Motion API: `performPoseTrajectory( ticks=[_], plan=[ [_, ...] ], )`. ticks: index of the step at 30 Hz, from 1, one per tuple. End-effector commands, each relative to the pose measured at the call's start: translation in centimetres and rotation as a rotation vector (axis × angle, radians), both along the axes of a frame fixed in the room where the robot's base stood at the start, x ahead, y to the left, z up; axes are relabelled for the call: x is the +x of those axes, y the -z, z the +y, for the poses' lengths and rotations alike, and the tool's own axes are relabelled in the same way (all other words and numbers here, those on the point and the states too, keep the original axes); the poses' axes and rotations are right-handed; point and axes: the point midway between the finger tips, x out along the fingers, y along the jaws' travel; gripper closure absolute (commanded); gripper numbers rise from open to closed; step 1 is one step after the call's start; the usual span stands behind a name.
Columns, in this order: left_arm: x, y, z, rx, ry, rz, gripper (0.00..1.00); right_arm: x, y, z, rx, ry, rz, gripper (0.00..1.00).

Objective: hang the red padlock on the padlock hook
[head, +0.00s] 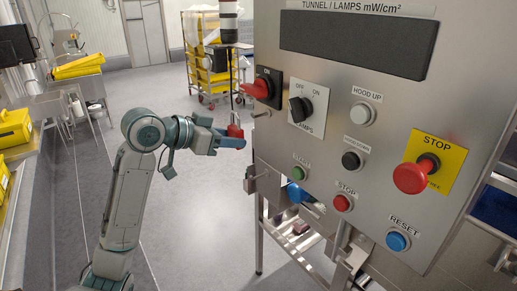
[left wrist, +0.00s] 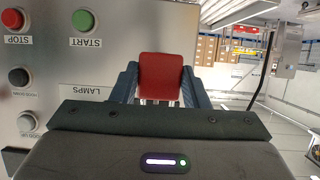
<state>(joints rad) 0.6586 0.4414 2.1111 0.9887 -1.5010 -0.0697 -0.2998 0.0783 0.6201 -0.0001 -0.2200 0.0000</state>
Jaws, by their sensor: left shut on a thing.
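The red padlock (head: 236,131) is held between the fingers of my left gripper (head: 236,140), with its shackle pointing up. In the left wrist view the padlock's red body (left wrist: 161,72) sits between the two blue-grey fingers (left wrist: 160,88). The padlock is in the air just left of the control cabinet, below and left of the red rotary switch (head: 258,89). A small metal peg (head: 262,114) sticks out under that switch, and a metal bracket (head: 250,180) is on the cabinet's lower left edge. I cannot tell which is the padlock hook. My right gripper is out of view.
The cabinet front (head: 320,140) carries several buttons, a black lamp switch (head: 300,108) and a red stop knob (head: 412,177). A yellow-crate trolley (head: 211,60) stands behind. Benches with yellow crates (head: 15,127) line the left. The floor between is clear.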

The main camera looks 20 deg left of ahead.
Motion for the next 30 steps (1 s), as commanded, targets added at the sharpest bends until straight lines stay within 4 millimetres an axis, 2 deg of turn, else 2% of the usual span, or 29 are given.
performPoseTrajectory(
  ticks=[4,7,11,13,18,21,24,30],
  plan=[
    [0.0,0.3,0.0,-0.001,0.001,0.001,1.0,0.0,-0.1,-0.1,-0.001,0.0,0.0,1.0],
    [0.1,1.7,0.1,-0.003,0.003,0.006,1.0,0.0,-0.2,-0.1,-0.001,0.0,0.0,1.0],
    [0.1,5.1,0.3,-0.007,0.009,0.011,1.0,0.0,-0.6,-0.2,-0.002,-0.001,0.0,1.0],
    [0.0,7.4,0.5,-0.009,0.01,0.012,1.0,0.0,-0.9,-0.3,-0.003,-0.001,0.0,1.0],
    [-0.8,12.6,1.1,-0.009,0.007,0.011,1.0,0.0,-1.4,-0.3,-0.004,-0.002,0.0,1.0],
    [-1.4,15.0,1.4,-0.007,0.003,0.008,1.0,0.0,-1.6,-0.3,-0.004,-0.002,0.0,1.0],
    [-2.0,16.7,1.6,-0.005,0.0,0.006,1.0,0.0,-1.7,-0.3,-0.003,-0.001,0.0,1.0],
    [-2.0,17.9,1.5,-0.005,-0.004,0.0,1.0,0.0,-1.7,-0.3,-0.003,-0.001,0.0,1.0]
  ],
)
